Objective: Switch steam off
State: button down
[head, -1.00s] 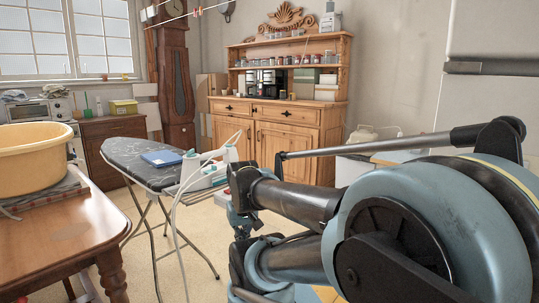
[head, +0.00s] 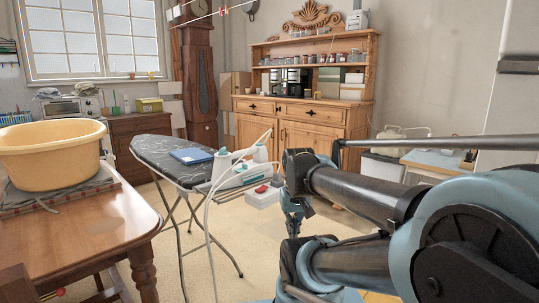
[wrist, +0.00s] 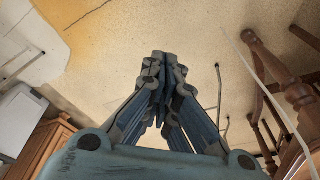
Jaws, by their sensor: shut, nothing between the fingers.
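A white and teal steam iron set (head: 240,172) stands at the right end of the dark ironing board (head: 165,153), with a pale hose or cord looping from it. A low white box (head: 262,200) with a red part (head: 261,189) on top shows just right of the iron; whether that red part is a switch is too small to tell. My gripper (head: 293,232) hangs down to the right of the board, apart from the iron and the box. In the wrist view my gripper (wrist: 162,60) is shut and empty above the floor.
A wooden table (head: 110,215) with a yellow basin (head: 52,160) stands at the left. A wooden dresser (head: 305,125) with jars is at the back. A bluish-topped table (head: 435,160) is at the right. Bare floor (head: 225,235) lies around the board's legs.

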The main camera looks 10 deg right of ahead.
jog(key=w+r+m, duration=0.2)
jog(key=w+r, duration=0.7)
jog(key=w+r+m, duration=0.2)
jog(key=w+r, duration=0.2)
jog(key=w, duration=0.7)
jog(key=w+r+m+h, duration=0.1)
jog(key=w+r+m, duration=0.2)
jog(key=w, duration=0.8)
jog(key=w+r+m+h, duration=0.1)
jog(key=w+r+m, duration=0.2)
jog(key=w+r, duration=0.3)
jog(key=w, duration=0.5)
jog(key=shift+w+d+r+g, duration=0.3)
jog(key=shift+w, duration=0.05)
jog(key=shift+f, duration=0.1)
jog(key=x, duration=1)
jog(key=shift+s+a+r, duration=0.15)
jog(key=shift+s+a, duration=0.45)
jog(key=shift+a, duration=0.25)
jog(key=shift+s+a+r, duration=0.15)
jog(key=shift+s+a, duration=0.5)
jog(key=shift+a, duration=0.15)
jog(key=shift+d, duration=0.1)
